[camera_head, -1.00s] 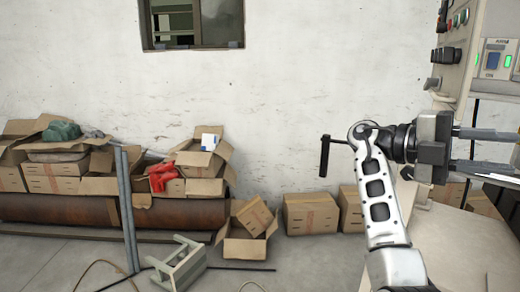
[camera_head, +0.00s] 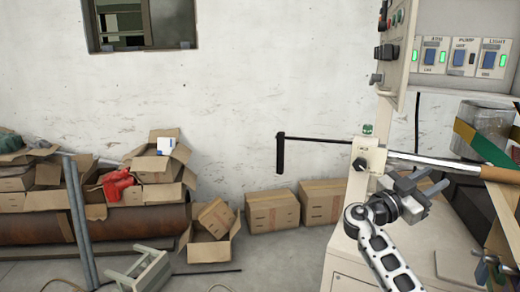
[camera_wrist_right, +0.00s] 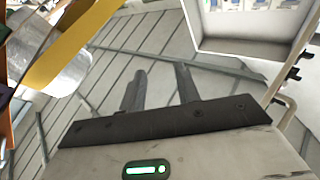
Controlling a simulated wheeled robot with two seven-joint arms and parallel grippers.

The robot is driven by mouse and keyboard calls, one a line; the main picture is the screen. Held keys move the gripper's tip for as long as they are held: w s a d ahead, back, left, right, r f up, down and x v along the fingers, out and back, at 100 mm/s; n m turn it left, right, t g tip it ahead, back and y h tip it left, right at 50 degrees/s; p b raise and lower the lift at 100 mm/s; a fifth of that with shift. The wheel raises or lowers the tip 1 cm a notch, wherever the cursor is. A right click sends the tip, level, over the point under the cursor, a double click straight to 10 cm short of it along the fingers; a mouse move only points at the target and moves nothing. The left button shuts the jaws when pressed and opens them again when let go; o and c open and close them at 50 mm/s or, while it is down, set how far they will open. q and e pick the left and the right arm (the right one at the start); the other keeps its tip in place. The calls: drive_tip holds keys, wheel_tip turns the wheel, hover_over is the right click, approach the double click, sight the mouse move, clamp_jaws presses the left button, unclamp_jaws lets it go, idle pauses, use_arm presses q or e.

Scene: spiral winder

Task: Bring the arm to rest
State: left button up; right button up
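My right arm (camera_head: 380,250) comes up from the bottom right in the head view. Its gripper (camera_head: 432,180) is beside the winder's crank and shaft, below the shaft, with its fingers pointing up and to the right. In the right wrist view the two dark fingers of the gripper (camera_wrist_right: 160,72) stand apart with nothing between them. The gripper is open and empty. My left gripper is in neither view.
The winder's crank handle (camera_head: 280,153) sticks out to the left of the machine. A control panel (camera_head: 462,58) with switches and green lights stands above right. Cardboard boxes (camera_head: 272,211) stand along the wall. The floor between them and my arm is clear.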

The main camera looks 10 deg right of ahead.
drive_tip(key=w+a+f+n+t+y, duration=0.1)
drive_tip(key=w+f+n+t+y, duration=0.6)
drive_tip(key=w+n, duration=0.25)
drive_tip(key=w+a+n+t+y, duration=0.4)
drive_tip(key=a+n+t+y, duration=0.1)
drive_tip(key=a+n+y, duration=0.15)
drive_tip(key=w+a+n+t+y, duration=0.5)
drive_tip(key=a+n+y, duration=0.1)
drive_tip(key=a+n, duration=0.15)
drive_tip(key=s+a+f+g+y, duration=0.2)
drive_tip(key=s+a+f, duration=0.5)
drive_tip(key=f, duration=0.4)
drive_tip(key=s+a+f+g+y, duration=0.2)
drive_tip(key=s+a+f, duration=0.2)
drive_tip(key=s+f, duration=0.55)
drive_tip(key=s+a+f+g, duration=0.2)
drive_tip(key=s+a+f, duration=0.2)
drive_tip(key=s, duration=0.7)
drive_tip(key=s+a+f+g+y, duration=0.1)
drive_tip(key=s+a+f, duration=0.4)
drive_tip(key=s, duration=0.6)
drive_tip(key=shift+s+f+g, duration=0.25)
drive_tip(key=shift+g, duration=0.15)
drive_tip(key=shift+s+d, duration=0.1)
